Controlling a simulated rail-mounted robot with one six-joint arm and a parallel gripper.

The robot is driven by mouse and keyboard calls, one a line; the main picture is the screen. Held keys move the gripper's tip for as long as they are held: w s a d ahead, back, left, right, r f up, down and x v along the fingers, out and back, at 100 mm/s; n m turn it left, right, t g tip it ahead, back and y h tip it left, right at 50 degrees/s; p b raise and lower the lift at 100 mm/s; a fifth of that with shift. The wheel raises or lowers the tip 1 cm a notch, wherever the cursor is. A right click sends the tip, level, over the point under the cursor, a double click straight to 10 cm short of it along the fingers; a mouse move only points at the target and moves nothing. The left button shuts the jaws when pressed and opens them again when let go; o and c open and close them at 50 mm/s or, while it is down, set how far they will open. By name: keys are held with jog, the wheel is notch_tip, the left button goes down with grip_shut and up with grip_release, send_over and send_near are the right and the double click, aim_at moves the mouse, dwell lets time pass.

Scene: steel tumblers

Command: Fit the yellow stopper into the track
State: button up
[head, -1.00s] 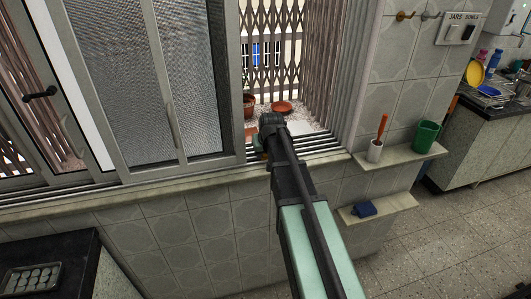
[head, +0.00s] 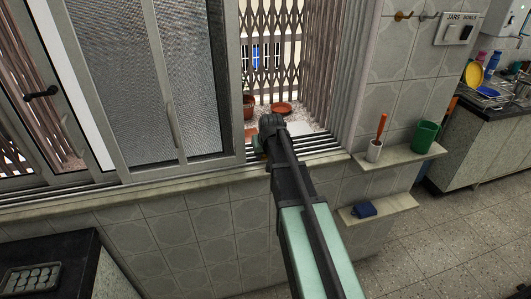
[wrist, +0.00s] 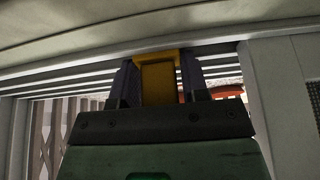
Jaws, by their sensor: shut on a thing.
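The yellow stopper (wrist: 158,80) is between the two dark fingers of my gripper (wrist: 159,65) in the wrist view. My gripper is shut on it. The stopper's wider yellow end reaches up to the edge of the pale sill, across the metal rails of the window track (wrist: 62,88). I cannot tell whether it touches the rails or sits in a groove. In the head view my gripper (head: 261,146) is at the open part of the track (head: 316,146), just right of the sliding panel. There my own arm mostly hides the stopper.
The sliding window panel (head: 202,80) stands close left of my gripper. A folding lattice grille (head: 275,50) and terracotta pots are beyond the opening. To the right, a shelf (head: 398,154) holds a green mug (head: 426,136) and a white cup. A blue item lies on the lower shelf.

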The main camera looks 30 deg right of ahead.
jog(key=o, duration=0.9)
jog(key=shift+s+f, duration=0.4)
jog(key=shift+s, duration=0.05)
jog(key=shift+c, duration=0.2)
jog(key=shift+r+p, duration=0.45)
jog(key=shift+p, duration=0.1)
jog(key=shift+o, duration=0.6)
jog(key=d+p+v, duration=0.1)
jog(key=p+v, duration=0.9)
jog(key=shift+a+r, duration=0.35)
jog(key=shift+a, duration=0.2)
jog(key=s+a+f+n+g+y, duration=0.1)
jog(key=s+a+g, duration=0.3)
jog(key=s+a, duration=1.3)
jog(key=shift+a+f+n+g, duration=0.3)
jog(key=shift+a+f+n, duration=0.05)
jog(key=shift+a+n, duration=0.4)
